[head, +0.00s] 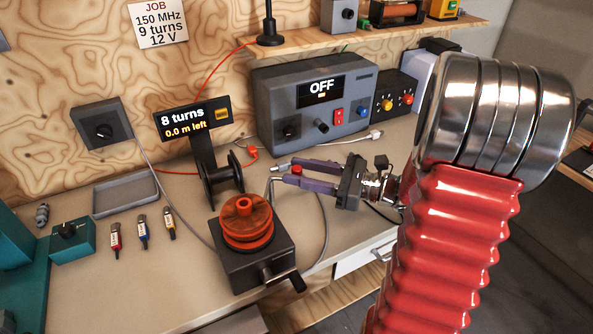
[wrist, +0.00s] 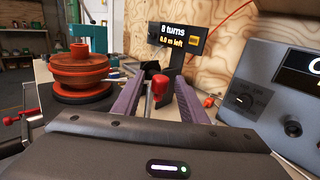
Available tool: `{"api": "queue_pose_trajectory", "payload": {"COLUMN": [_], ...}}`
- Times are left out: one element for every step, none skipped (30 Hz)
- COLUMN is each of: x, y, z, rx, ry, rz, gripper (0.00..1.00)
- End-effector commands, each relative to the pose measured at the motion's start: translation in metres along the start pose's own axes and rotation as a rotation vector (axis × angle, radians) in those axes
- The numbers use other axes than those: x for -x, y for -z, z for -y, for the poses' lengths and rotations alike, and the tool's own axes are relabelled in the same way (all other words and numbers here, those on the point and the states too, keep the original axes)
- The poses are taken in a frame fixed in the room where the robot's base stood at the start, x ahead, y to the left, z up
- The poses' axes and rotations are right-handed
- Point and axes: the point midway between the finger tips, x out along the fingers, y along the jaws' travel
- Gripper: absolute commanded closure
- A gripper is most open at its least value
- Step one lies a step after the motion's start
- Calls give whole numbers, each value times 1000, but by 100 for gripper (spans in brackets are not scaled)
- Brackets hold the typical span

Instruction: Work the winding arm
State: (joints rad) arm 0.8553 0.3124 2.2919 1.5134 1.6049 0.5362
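The winder (head: 255,255) is a dark box with an orange-red spool (head: 247,222) on top and a crank handle at its front right. A thin bent metal rod, which looks like the winding arm (head: 271,188), rises beside the spool. A red knob (head: 297,170) stands near its end; the wrist view also shows the knob (wrist: 158,86). My gripper (head: 291,171) has its purple fingers on either side of the knob, with visible gaps in the wrist view (wrist: 157,100). It is open. The display (head: 193,118) reads 8 turns, 0.0 m left.
A black wire reel (head: 222,180) stands behind the spool. A grey instrument reading OFF (head: 315,100) stands at the back. A job card (head: 158,24) says 150 MHz, 9 turns, 12 V. A grey tray (head: 126,193) and several small coloured parts lie left. A grey cable loops right of the winder.

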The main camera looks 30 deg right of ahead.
Motion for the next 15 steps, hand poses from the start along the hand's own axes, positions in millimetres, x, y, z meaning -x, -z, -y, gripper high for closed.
{"api": "queue_pose_trajectory", "payload": {"x": [-4,-6,-8,-9,-10,-11,-11,-11,-11,-11,-11,-11,-10,-10,-10], "y": [0,0,0,0,0,0,0,0,0,0,0,0,0,0,0], "z": [0,0,0,0,0,0,0,0,0,0,0,0,0,0,0], "rx": [0,0,0,0,0,0,0,0,0,0,0,0,0,0,0], "ry": [-1,0,-1,-1,0,0,0,0,1,1,1,1,1,2,2], "rz": [0,0,0,0,0,0,0,0,0,0,0,0,0,0,0], "gripper": [61,61,61,61,61,61,61,61,61,61,61,61,61,61,64]}}
